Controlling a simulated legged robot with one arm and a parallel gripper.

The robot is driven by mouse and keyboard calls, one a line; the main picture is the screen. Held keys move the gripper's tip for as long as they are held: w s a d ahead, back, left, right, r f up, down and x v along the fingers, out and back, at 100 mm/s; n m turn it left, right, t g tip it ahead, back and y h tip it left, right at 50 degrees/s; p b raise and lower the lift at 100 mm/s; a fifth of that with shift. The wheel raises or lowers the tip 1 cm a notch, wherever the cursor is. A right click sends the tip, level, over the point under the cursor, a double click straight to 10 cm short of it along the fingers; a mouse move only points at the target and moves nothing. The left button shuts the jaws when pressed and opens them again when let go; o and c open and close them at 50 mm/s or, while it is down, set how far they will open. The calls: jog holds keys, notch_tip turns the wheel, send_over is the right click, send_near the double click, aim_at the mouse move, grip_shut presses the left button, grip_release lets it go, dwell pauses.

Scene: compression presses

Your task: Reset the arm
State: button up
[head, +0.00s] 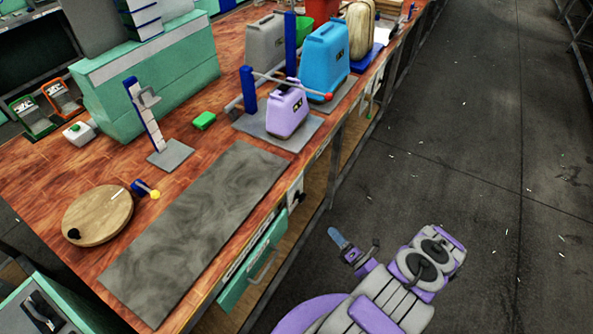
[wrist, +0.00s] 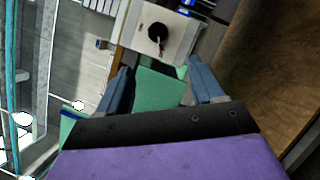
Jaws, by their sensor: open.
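My gripper (head: 347,246) is at the end of my purple and grey arm, over the dark floor to the right of the workbench in the head view. In the wrist view, the two blue-grey fingers of my gripper (wrist: 160,76) stand apart with nothing held between them. A green surface shows behind the gap, apart from the fingers. My arm is bent, and the gripper is clear of the bench.
A wooden workbench (head: 200,155) holds a grey mat (head: 205,225), a round wooden board (head: 100,215) and a purple press (head: 288,110). A green drawer (head: 255,265) juts from the bench front. The floor (head: 470,150) on the right is largely clear.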

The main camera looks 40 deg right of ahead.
jog(key=w+d+r+m+g+h, duration=0.1)
jog(key=w+d+r+m+g, duration=0.1)
jog(key=w+d+r+g, duration=0.4)
jog(key=w+d+r+m+g, duration=0.1)
jog(key=w+d+m+g, duration=0.2)
jog(key=w, duration=0.6)
jog(key=w+a+r+m+g+h, duration=0.1)
jog(key=a+r+m+g+h, duration=0.15)
jog(key=r, duration=0.65)
jog(key=w+a+r+m+g+h, duration=0.1)
jog(key=a+r+m+g, duration=0.25)
jog(key=r, duration=0.55)
jog(key=s+a+r+m+g, duration=0.2)
jog(key=s+a+r+m, duration=0.2)
jog(key=s+a+r, duration=0.4)
jog(key=s+a+r+m+g, duration=0.1)
jog(key=s+a+r+m, duration=0.35)
jog(key=a, duration=0.55)
jog(key=s+a+r+m+g+y, duration=0.1)
jog(key=s+a+r+m+g, duration=0.1)
jog(key=s+a, duration=0.6)
jog(key=s+a+r+m+g+y, duration=0.2)
jog(key=s+a, duration=0.6)
jog(key=s, duration=0.5)
jog(key=shift+a+r+m, duration=0.4)
jog(key=shift+r+m, duration=0.05)
jog(key=shift+r, duration=0.2)
